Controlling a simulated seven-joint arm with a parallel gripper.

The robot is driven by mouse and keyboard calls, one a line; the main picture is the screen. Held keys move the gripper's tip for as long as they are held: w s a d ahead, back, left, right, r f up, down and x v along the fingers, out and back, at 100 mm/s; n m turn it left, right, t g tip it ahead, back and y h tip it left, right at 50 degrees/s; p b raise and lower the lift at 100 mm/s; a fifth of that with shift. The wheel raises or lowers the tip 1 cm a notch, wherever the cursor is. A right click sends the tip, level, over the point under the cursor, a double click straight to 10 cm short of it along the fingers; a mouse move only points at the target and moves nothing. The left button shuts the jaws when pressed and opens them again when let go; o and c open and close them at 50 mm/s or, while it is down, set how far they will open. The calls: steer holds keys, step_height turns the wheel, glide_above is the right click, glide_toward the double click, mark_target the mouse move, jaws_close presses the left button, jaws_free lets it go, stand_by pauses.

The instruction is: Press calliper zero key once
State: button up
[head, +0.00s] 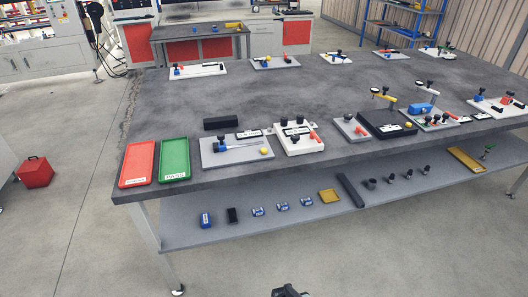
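A slim silver tool with a blue part (219,139), which looks like the calliper, lies on a grey board (212,158) on the near left of the workbench. A yellow round piece (264,151) sits at the board's right end. The zero key is too small to make out. A dark grey piece at the bottom edge, likely the top of my gripper (290,291), is well in front of the bench and apart from the board. Its fingers are cut off by the frame.
A red tray (138,163) and a green PASS tray (175,159) lie left of the board. A black block (221,123) is behind it. A white fixture board (300,149) stands close on its right. A lower shelf (185,237) holds several small parts. The bench's middle is clear.

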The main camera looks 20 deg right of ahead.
jaws_close()
stand_by(1.1)
